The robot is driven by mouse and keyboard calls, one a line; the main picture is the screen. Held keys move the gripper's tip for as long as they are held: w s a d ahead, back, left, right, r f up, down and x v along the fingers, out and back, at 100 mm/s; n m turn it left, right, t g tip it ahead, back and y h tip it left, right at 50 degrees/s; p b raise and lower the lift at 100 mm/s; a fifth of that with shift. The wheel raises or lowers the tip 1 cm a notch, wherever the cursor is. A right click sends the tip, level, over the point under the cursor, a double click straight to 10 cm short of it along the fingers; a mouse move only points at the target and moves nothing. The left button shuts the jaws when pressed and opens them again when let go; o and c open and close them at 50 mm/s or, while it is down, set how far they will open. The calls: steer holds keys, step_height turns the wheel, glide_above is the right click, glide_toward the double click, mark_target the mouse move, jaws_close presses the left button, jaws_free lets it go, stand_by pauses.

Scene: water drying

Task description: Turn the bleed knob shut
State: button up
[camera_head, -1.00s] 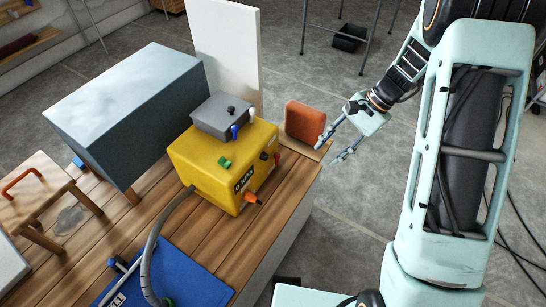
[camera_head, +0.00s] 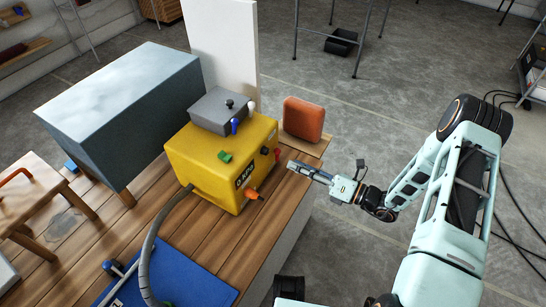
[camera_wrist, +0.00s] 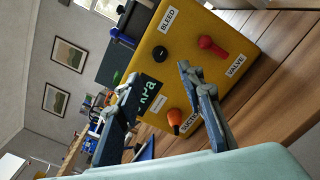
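A yellow machine (camera_head: 215,170) stands on the wooden bench. In the wrist view its face (camera_wrist: 235,45) fills the upper middle, tilted. The black knob (camera_wrist: 160,53) beside the BLEED label (camera_wrist: 168,19) is the bleed knob; it also shows on the machine's right face in the head view (camera_head: 265,150). A red VALVE handle (camera_wrist: 213,46) and an orange SUCTION fitting (camera_wrist: 176,120) are on the same face. My gripper (camera_wrist: 158,74) is open and empty, its fingers spread below the bleed knob in the picture. In the head view my gripper (camera_head: 290,164) points at this face, apart from the knob.
An orange-red box (camera_head: 303,119) stands at the bench's far right corner. A grey box (camera_head: 219,111) with small levers sits atop the machine. A hose (camera_head: 150,250) runs from it past a blue case (camera_head: 190,275).

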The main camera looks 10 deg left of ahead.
mark_target(268, 153)
steer(key=b+x, duration=0.1)
steer(key=x, duration=0.8)
steer(key=shift+a, duration=0.15)
steer(key=shift+c, duration=0.4)
jaws_close()
